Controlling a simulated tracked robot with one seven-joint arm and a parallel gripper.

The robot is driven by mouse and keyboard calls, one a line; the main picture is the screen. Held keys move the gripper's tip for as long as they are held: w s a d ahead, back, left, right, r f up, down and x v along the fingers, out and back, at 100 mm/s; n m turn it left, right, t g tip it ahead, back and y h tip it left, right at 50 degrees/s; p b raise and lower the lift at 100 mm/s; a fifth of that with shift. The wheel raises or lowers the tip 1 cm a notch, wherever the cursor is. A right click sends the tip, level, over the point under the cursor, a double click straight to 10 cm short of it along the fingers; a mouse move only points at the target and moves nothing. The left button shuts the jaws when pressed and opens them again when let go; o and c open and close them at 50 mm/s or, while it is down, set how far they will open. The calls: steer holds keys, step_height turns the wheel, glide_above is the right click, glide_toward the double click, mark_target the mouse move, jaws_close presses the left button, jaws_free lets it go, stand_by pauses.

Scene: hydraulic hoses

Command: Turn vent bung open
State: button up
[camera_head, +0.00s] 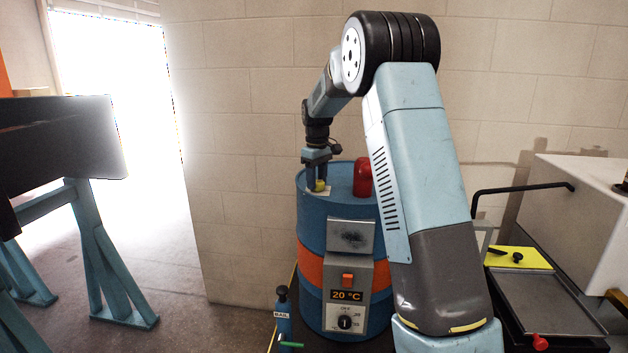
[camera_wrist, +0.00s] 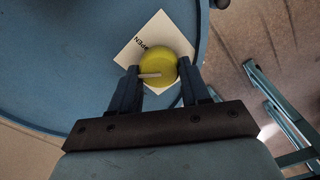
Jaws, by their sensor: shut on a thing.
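The vent bung (camera_wrist: 160,66) is a round yellow cap with a pale bar mark on its top. It sits on the lid of a blue drum (camera_head: 312,222) with an orange band. A white label (camera_wrist: 150,32) reading "OPEN" lies under and around the bung. My gripper (camera_head: 319,186) points down at the drum lid and is shut on the bung (camera_head: 320,185). In the wrist view the two fingers of my gripper (camera_wrist: 160,76) flank the bung left and right. The bar mark lies nearly level in that view and does not point at the word.
A red cylinder (camera_head: 363,178) stands on the drum lid right of my gripper. A heater box (camera_head: 346,296) showing 20 °C is on the drum's front. A tray (camera_head: 545,303) and white cabinet (camera_head: 585,220) are right.

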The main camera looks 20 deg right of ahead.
steer(key=m, duration=0.6)
steer(key=shift+w+d+r+m, duration=0.15)
steer(key=shift+d+m, duration=0.05)
steer(key=shift+m, duration=0.1)
steer(key=m, duration=0.4)
steer(key=shift+m, duration=0.4)
steer(key=shift+a, duration=0.1)
steer(key=o, duration=1)
steer(key=shift+o, duration=0.2)
